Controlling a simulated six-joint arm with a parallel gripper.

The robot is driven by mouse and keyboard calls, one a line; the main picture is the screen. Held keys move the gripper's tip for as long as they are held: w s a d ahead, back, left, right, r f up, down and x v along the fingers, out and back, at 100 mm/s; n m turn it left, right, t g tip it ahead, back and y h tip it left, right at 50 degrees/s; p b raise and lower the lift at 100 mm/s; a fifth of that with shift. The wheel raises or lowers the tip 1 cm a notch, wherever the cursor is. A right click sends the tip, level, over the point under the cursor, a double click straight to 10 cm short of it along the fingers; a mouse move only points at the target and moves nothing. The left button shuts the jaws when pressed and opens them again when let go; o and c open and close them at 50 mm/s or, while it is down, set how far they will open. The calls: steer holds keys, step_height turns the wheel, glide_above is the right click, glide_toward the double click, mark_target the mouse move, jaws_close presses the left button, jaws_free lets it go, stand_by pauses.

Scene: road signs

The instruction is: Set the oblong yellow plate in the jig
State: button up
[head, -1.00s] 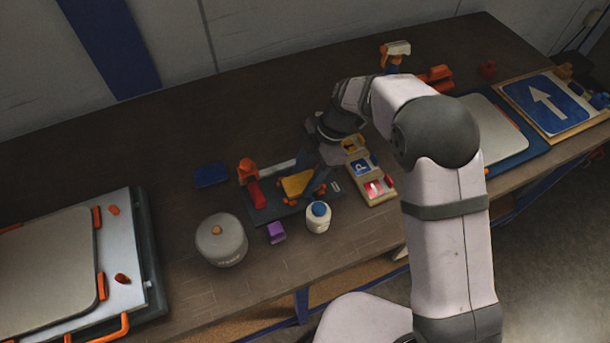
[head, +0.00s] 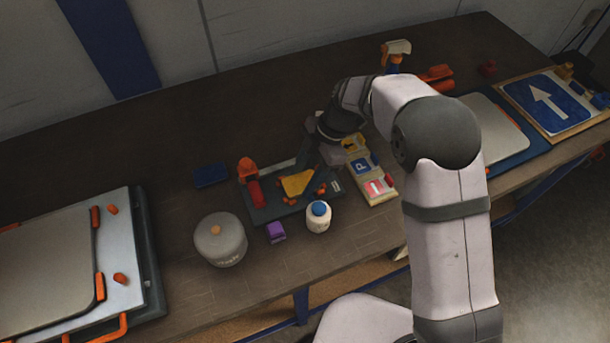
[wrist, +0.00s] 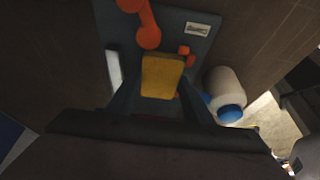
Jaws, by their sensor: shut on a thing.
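The oblong yellow plate (head: 296,184) is at the dark jig (head: 262,214), over the middle of its base. In the wrist view the plate (wrist: 162,76) shows as a rounded yellow rectangle between the two dark fingers of my gripper (wrist: 158,98), which is shut on it. Part of the plate's near end is hidden by the gripper. I cannot tell whether the plate touches the jig's base or is seated. The jig carries a red-orange clamp (head: 250,171) at its left and small orange blocks (wrist: 184,50).
A white bottle with a blue cap (head: 318,218) stands close to the jig's front edge, beside a purple block (head: 276,232). A grey round pot (head: 220,241) is at front left. A tray of small signs (head: 373,180) lies right of the jig.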

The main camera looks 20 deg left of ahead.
stand_by(0.4)
steer(key=o, duration=1.1)
steer(key=shift+o, duration=1.4)
steer(key=shift+f, duration=0.15)
steer(key=shift+d, duration=0.1)
steer(key=shift+s, duration=0.1)
steer(key=shift+r+p, duration=1)
steer(key=shift+r, duration=0.9)
steer(key=o, duration=0.3)
steer(key=shift+r+p, duration=0.3)
steer(key=shift+r, duration=0.35)
steer(key=shift+r+p, duration=0.5)
steer(key=shift+r, duration=0.65)
